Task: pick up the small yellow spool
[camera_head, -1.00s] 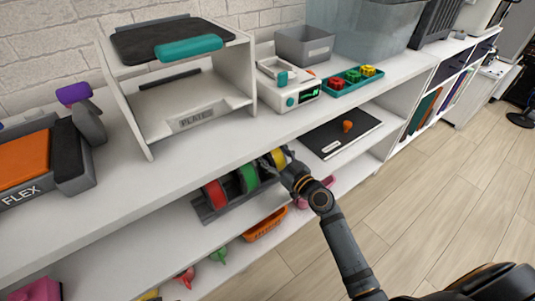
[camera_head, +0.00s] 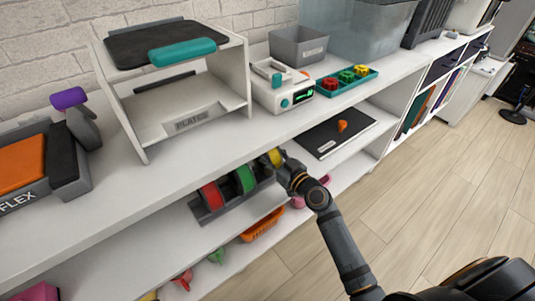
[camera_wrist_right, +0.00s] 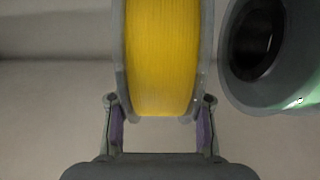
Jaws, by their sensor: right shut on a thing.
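The small yellow spool (camera_head: 275,157) is at the right end of a row of spools on the middle shelf. In the right wrist view it shows as a yellow winding (camera_wrist_right: 160,60) between two grey flanges. My right gripper (camera_head: 281,165) is shut on it, with one finger (camera_wrist_right: 160,115) against each flange. The gripper partly hides the spool in the head view. Whether the spool is clear of its holder cannot be told. My left gripper is not in view.
A green spool (camera_head: 245,179) and a red spool (camera_head: 211,195) stand in the dark holder (camera_head: 213,214) to the left. The upper shelf board (camera_head: 185,170) runs close above. A black panel (camera_head: 335,137) lies to the right. An orange basket (camera_head: 263,226) sits below.

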